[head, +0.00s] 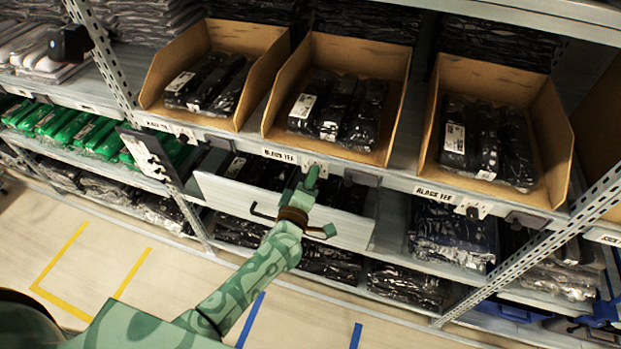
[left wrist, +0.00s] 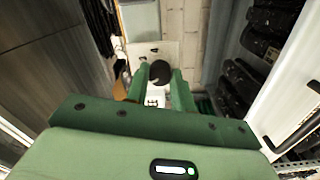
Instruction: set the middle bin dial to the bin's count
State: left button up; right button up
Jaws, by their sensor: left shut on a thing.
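The middle bin (head: 395,62) is an open cardboard bin holding black bagged garments, with three packs side by side in view. Its dial sits on a small pale plate (head: 323,163) on the shelf edge below, right of a BLACK TEE label (head: 279,155). My left gripper (head: 311,176) is at this plate and covers most of the dial in the head view. In the left wrist view the dark round dial knob (left wrist: 160,74) is between the two green fingers, which are shut on it. The dial's setting cannot be read. My right gripper is not in view.
Cardboard bins stand left (head: 172,66) and right (head: 548,130), each with its own dial plate, (head: 186,136) and (head: 474,208). A pale drawer (head: 225,196) with a dark handle stands open below the middle bin, close to my left arm. The floor in front is clear.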

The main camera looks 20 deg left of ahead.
pick_arm(q)
jog(key=shift+f+n, duration=0.1)
jog(key=shift+n, duration=1)
jog(key=o, duration=1)
jog(key=shift+s, duration=0.1)
jog(key=s+p, duration=0.1)
jog(key=s, duration=1.5)
jog(key=shift+a, duration=0.3)
jog(key=shift+s, duration=0.1)
